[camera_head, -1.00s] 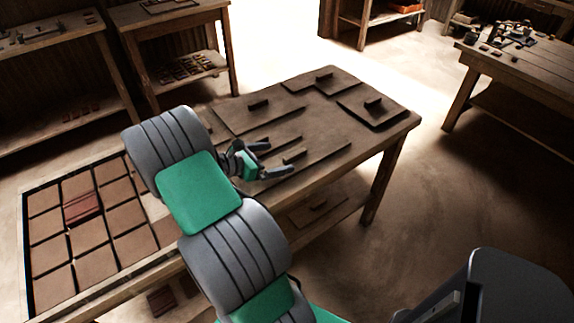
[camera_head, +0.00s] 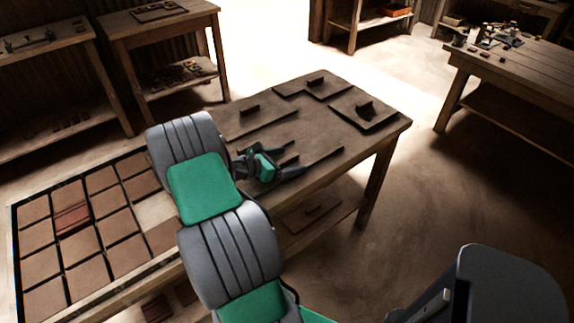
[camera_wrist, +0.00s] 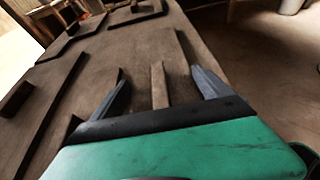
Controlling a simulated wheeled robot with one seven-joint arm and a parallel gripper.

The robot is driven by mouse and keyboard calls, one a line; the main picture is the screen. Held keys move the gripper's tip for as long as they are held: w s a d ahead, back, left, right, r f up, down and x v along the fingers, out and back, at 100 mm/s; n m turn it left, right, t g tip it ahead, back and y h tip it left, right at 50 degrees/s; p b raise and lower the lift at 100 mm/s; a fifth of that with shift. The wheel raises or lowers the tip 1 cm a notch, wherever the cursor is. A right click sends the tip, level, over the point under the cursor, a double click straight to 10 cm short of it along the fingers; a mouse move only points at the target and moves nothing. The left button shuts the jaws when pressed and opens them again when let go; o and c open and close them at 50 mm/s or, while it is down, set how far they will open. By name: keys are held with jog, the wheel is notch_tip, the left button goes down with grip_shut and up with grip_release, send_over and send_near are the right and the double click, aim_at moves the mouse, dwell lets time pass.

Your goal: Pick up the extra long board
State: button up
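A long, narrow brown board (camera_head: 326,155) lies flat on the near side of the wooden table, with a raised bar handle (camera_head: 289,159) on top. My gripper (camera_head: 293,160) is open over this board, low and pointing along it. In the wrist view its two dark fingers (camera_wrist: 160,88) stand on either side of the handle (camera_wrist: 158,82), with a gap on both sides. My arm hides the board's left end. Another long board (camera_head: 262,124) with a handle lies behind it. I cannot tell by length which is the extra long one.
An L-shaped board (camera_head: 325,92) and a square board (camera_head: 347,113), each with a handle, lie at the table's far end. A tray of square tiles (camera_head: 100,262) is at the left. Another board (camera_head: 311,212) lies on the lower shelf. Open floor is at the right.

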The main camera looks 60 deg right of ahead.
jog(key=shift+r, duration=0.1)
jog(key=c, duration=1.4)
